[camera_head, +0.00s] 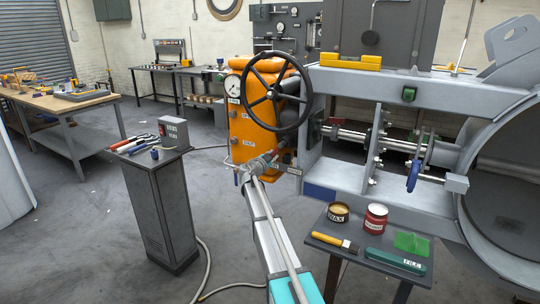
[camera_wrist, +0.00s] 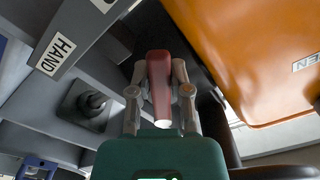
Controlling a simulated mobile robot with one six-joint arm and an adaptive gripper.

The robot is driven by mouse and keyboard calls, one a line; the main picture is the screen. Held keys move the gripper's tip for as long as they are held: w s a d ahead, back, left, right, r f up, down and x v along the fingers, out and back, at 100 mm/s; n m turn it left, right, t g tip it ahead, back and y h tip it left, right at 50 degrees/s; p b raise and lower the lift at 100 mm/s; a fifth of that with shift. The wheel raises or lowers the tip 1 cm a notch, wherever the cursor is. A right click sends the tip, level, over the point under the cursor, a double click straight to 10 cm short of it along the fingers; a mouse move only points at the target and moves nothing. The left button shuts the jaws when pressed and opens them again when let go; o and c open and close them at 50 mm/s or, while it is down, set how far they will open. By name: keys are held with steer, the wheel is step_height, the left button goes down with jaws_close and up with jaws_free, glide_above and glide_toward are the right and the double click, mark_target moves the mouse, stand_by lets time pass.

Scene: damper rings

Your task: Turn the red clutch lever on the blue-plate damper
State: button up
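The red clutch lever (camera_wrist: 159,80) lies between the two fingers of my gripper (camera_wrist: 160,76) in the wrist view, with a finger against each side. The gripper appears shut on it. In the head view my gripper (camera_head: 260,164) is at the lower right of the orange housing, and only a little red of the lever shows there. A blue plate (camera_head: 318,191) is on the lower front of the grey damper frame, right of my gripper. The lever's pivot is hidden.
A black handwheel (camera_head: 276,92) stands above my gripper, in front of the orange housing (camera_head: 252,132). A small table (camera_head: 340,262) with tins and tools is at the lower right. A grey pedestal (camera_head: 160,205) with tools stands left. A "HAND" label (camera_wrist: 55,54) shows beside the lever.

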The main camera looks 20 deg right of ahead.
steer(key=o, duration=0.4)
steer(key=shift+o, duration=0.2)
steer(key=shift+s+a, duration=0.25)
steer(key=shift+s, duration=0.05)
steer(key=shift+s+a, duration=0.2)
steer(key=shift+a, duration=0.1)
steer(key=shift+s+a, duration=0.2)
steer(key=shift+a, duration=0.05)
stand_by(0.4)
steer(key=shift+v, duration=2.95)
